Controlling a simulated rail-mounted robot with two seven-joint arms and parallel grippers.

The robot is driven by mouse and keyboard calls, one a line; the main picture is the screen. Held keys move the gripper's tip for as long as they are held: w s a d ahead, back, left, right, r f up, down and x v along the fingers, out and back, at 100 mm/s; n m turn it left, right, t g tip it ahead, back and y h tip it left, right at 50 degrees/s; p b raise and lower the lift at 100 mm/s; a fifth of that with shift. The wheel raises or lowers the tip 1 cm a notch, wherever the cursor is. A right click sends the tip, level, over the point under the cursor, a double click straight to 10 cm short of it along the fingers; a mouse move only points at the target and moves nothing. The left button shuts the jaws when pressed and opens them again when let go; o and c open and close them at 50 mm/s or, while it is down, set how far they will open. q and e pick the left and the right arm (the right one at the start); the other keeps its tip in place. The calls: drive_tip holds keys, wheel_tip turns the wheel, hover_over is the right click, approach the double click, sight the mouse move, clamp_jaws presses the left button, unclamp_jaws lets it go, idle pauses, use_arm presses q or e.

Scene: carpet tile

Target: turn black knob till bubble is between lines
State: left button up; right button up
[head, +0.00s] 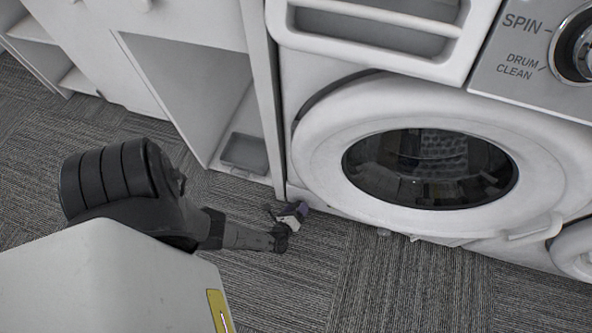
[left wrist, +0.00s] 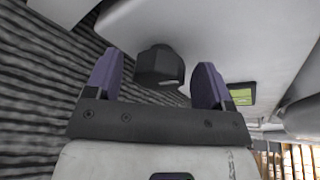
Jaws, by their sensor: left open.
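The black knob (left wrist: 160,66) hangs under the washing machine's white underside in the left wrist view. My left gripper (left wrist: 158,82) is open, with one purple finger on each side of the knob and visible gaps between. A small yellow-green level window (left wrist: 240,95) in a dark frame shows just right of the right finger; its bubble and lines are too small to make out. In the head view, my left gripper (head: 293,213) is low by the floor at the machine's lower left corner, and the knob cannot be made out there. My right gripper is not in view.
The white washing machine (head: 330,150) with its round door fills the right side. A white cabinet (head: 190,75) with an open compartment holding a grey tray (head: 243,152) stands left of it. Grey carpet (head: 340,285) lies clear in front.

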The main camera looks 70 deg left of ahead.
use_arm(q)
drive_tip(key=shift+c, duration=0.2)
drive_tip(key=c, duration=0.9)
